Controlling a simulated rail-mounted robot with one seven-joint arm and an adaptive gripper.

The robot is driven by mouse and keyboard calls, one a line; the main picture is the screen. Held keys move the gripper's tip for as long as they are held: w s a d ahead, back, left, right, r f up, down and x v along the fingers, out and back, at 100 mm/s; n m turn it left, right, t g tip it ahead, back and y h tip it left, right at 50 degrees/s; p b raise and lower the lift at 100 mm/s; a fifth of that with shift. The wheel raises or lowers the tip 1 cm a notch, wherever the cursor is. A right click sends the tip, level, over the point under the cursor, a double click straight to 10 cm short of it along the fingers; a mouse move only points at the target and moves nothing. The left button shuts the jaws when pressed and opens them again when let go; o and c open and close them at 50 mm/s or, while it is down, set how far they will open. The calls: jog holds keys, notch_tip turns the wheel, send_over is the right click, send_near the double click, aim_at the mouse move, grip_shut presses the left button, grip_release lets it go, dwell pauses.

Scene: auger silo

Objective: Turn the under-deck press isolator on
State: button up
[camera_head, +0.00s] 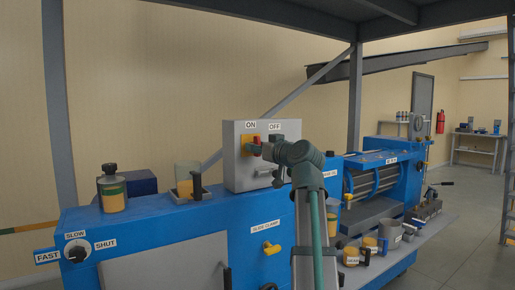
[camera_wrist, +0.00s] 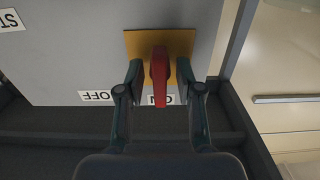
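The isolator is a red handle (camera_wrist: 159,75) on a yellow plate (camera_wrist: 185,42), mounted on a grey box (camera_head: 235,165) on top of the blue press. The ON label (camera_head: 251,125) is above the plate and the OFF label (camera_head: 274,127) is to its right in the head view. In the wrist view the scene is inverted, and the handle's end overlaps the ON label. My gripper (camera_wrist: 160,70) is open, one finger each side of the handle, with gaps visible. In the head view my gripper (camera_head: 262,149) partly hides the handle and plate.
Several cups stand on the ledge at right. A grey post (camera_head: 355,100) and diagonal brace are behind the box.

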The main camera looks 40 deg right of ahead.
jog(key=s+a, duration=0.1)
jog(key=s, duration=1.1)
jog(key=shift+a, duration=0.2)
dwell(0.3)
